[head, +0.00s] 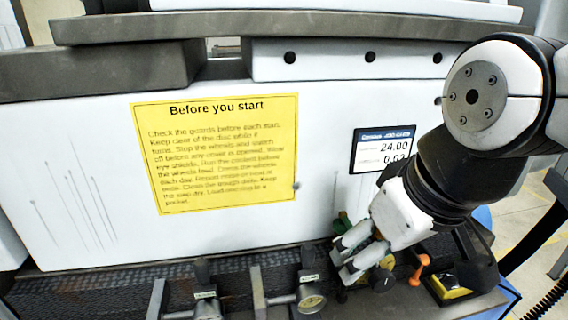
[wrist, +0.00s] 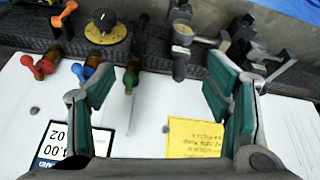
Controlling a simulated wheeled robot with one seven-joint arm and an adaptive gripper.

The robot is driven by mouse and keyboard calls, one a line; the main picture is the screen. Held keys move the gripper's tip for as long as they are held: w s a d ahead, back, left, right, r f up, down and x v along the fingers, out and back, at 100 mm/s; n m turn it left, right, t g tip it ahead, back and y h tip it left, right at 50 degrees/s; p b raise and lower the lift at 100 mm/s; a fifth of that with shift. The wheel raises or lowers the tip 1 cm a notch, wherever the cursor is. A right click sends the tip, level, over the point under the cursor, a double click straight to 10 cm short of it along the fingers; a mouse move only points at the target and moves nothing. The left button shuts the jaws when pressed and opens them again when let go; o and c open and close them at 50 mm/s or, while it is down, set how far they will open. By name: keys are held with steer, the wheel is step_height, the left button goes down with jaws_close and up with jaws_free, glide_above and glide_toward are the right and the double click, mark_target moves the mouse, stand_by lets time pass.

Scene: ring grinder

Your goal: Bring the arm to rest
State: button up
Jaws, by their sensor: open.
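My gripper (head: 347,262) is at the lower right of the head view, at the end of my bent arm, in front of the machine's lower shelf. In the wrist view my gripper (wrist: 160,100) shows two green-padded fingers spread wide apart, with nothing between them. A green-handled valve (wrist: 131,80) appears beyond the left finger in the wrist view. In the head view the fingers overlap the valve area, and I cannot tell whether they touch anything there.
The white machine front carries a yellow notice (head: 215,150) and a small display (head: 382,150). Floor shows at right.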

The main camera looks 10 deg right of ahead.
steer(key=s+d+m, duration=0.2)
steer(key=m, duration=0.1)
steer(key=shift+s+d+r+t+h, duration=0.1)
steer(key=shift+d+t+h, duration=0.2)
steer(key=shift+d+t, duration=0.1)
steer(key=shift+a, duration=0.1)
stand_by(1.3)
